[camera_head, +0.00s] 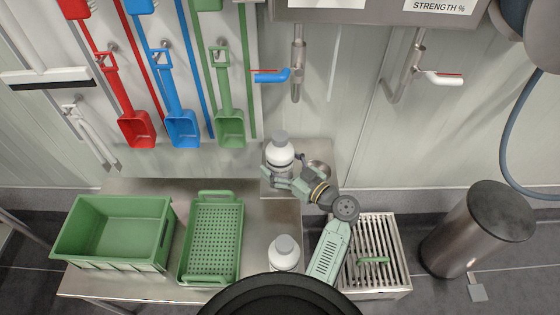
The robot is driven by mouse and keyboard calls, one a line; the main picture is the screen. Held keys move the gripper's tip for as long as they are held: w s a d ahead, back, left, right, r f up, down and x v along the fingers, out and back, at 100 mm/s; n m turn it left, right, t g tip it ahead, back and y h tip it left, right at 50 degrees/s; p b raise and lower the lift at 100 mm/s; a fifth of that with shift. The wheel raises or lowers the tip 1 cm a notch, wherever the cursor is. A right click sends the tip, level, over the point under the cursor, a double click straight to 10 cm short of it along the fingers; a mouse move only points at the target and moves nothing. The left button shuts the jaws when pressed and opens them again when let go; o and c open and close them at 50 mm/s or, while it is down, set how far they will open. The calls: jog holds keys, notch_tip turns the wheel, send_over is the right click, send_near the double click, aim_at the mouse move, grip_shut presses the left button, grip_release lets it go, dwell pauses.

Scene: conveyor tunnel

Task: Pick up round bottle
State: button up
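A white round bottle (280,156) with a grey cap stands out at the back, above a small metal shelf by the wall. My gripper (280,177) is right at its lower part, and its fingers overlap the bottle's base in this view. I cannot tell whether the fingers are closed on the bottle or only around it, or whether the bottle rests on the shelf. A second white bottle (284,256) with a grey cap stands at the front right of the metal table, partly hidden by the black part of my body below it.
The metal table (155,192) holds a green crate (68,238) and a green perforated basket (187,235). A small metal pot (319,168) is beside my gripper. A floor grate (385,237) and a steel bin (445,247) stand right. Scoops and valve handles hang on the wall.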

jog(key=c, duration=1.7)
jog(key=shift+r, duration=0.2)
jog(key=shift+c, duration=0.2)
